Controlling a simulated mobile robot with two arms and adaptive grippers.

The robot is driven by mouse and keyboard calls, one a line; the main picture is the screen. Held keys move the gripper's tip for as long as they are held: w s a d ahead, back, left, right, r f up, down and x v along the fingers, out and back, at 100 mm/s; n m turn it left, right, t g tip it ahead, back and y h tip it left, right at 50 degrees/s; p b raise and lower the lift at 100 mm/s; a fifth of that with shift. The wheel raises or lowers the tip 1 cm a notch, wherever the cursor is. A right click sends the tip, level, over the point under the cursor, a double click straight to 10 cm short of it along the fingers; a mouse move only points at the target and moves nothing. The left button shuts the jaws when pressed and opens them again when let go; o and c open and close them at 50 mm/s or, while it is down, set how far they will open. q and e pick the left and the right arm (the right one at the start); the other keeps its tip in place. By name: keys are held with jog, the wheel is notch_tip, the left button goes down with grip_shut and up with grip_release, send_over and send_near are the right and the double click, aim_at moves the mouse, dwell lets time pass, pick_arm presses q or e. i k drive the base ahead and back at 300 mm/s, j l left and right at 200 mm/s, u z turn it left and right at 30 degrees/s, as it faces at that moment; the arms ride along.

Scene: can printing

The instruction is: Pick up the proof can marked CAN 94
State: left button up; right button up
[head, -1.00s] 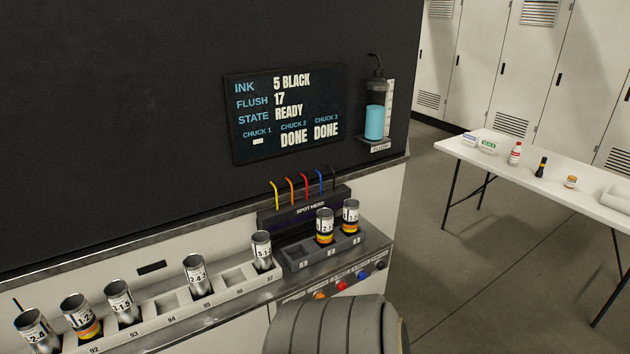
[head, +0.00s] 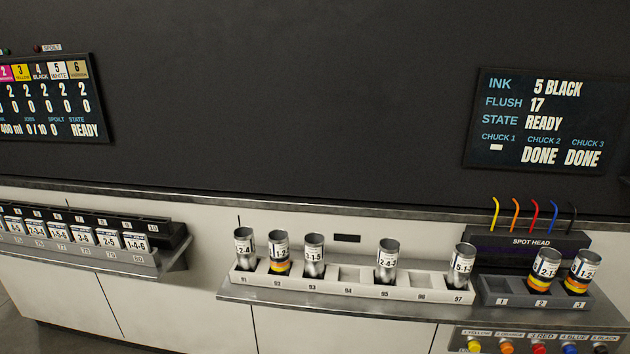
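A pale can rack (head: 350,286) has slots numbered 91 to 97. Silver cans with white labels stand in slots 91 (head: 244,245), 92 (head: 279,250), 93 (head: 314,260), 95 (head: 387,265) and 97 (head: 463,265). Slots 94 (head: 348,276) and 96 (head: 424,282) are empty. The can at 92 has orange and dark bands. Two banded cans stand in the spot head's chuck 2 (head: 544,268) and chuck 3 (head: 580,272); chuck 1 is empty. No readable marking says CAN 94 on any can. Neither gripper is in view.
The status screen (head: 545,122) reads 5 BLACK, READY, with chucks 2 and 3 DONE. The spot head (head: 530,243) with coloured tubes stands behind the chucks. Coloured buttons (head: 538,349) are below. A rack of small labelled cards (head: 80,240) is at the left.

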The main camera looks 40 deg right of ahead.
aim_at(549, 260)
jog(key=j+z, duration=0.1)
jog(key=z, duration=2.5)
